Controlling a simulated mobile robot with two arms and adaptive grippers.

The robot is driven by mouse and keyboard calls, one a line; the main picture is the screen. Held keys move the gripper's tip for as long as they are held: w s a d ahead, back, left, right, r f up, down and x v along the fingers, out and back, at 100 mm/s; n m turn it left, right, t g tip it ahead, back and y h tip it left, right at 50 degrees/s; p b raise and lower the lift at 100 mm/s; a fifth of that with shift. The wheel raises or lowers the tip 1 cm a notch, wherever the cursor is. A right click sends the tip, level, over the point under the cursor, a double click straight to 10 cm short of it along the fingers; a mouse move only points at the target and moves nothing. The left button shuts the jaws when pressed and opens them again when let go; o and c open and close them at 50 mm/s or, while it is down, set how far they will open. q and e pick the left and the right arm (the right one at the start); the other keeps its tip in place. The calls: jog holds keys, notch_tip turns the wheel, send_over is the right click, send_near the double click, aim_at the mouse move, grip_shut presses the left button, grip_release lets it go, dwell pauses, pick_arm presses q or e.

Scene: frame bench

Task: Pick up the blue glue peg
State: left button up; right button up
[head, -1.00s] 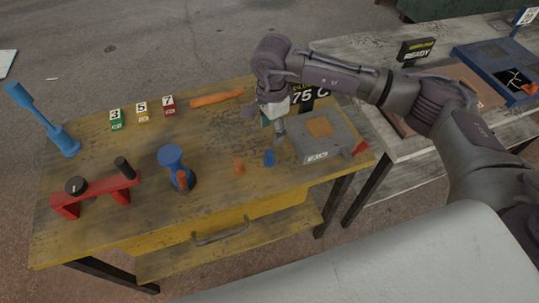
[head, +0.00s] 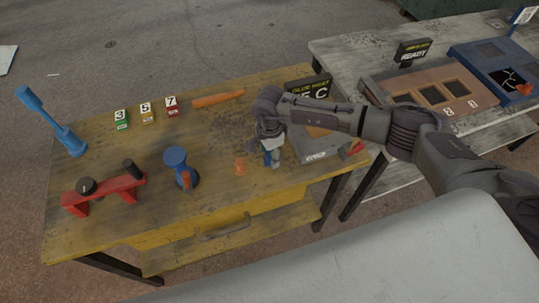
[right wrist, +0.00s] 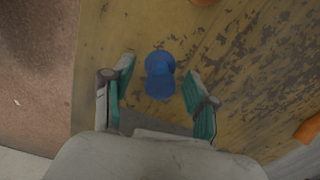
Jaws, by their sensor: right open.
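The blue glue peg (right wrist: 160,75) stands on the yellow worn bench between the spread fingers of my right gripper in the right wrist view. In the head view the peg (head: 267,158) is mostly hidden by that gripper. My right gripper (head: 272,160) is open, pointing down at the peg, with a finger on either side and gaps showing between them and the peg. My left gripper is not in view.
An orange peg (head: 240,167) stands just left of the gripper. The grey glue station (head: 315,155) with its sign (head: 309,91) is close on the right. A blue stand (head: 176,160), a red frame (head: 105,191) and numbered blocks (head: 146,113) lie farther left.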

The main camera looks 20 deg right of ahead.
jog(key=shift+c, duration=0.3)
jog(key=c, duration=1)
jog(key=shift+r, duration=0.1)
